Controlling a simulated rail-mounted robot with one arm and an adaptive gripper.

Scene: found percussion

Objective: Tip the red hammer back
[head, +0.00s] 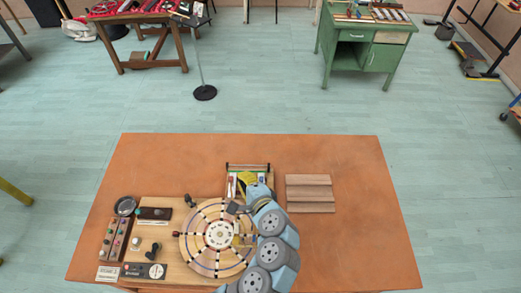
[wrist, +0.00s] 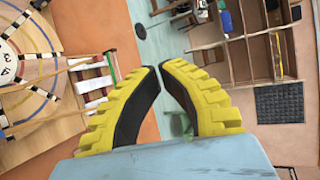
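My gripper (head: 249,184) with yellow ribbed fingers is over the small wooden rack (head: 270,171), beside the round spoked wheel. In the wrist view its fingertips (wrist: 160,68) nearly meet, with only floor seen between them and nothing held. The rack shows at the left in the wrist view (wrist: 58,84), with several pale bars and small red marks. A small red and white part (head: 231,186) stands at the rack's left side in the head view. I cannot tell for sure whether it is the red hammer.
The spoked wheel (head: 219,235) lies on a wooden board with knobs and a dark bowl (head: 125,205) at left. Ridged wooden slats (head: 310,194) lie to the right of the rack. The orange table (head: 360,220) is clear at the right and back.

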